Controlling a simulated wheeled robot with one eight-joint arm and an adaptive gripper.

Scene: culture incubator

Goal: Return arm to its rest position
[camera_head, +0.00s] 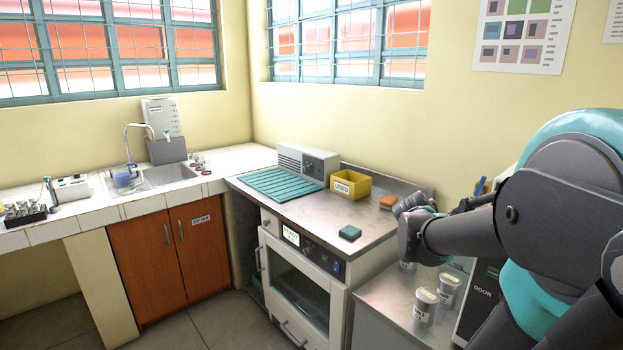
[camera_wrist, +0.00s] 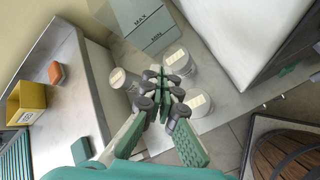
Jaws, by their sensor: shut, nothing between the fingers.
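My arm reaches in from the right in the camera_head view, with dark joints and teal covers. It is bent over the low metal bench on the right. My gripper (camera_wrist: 158,84) shows in the wrist view with its green-padded fingers together at the tips and nothing between them. In the camera_head view my gripper is not clearly seen, hidden by my arm links.
The low metal bench (camera_head: 377,303) holds canisters (camera_head: 425,306). The incubator (camera_head: 298,284) with a glass door stands left of it, its metal top carrying a yellow bin (camera_head: 346,192), a teal block (camera_head: 350,232) and an orange block (camera_head: 388,202).

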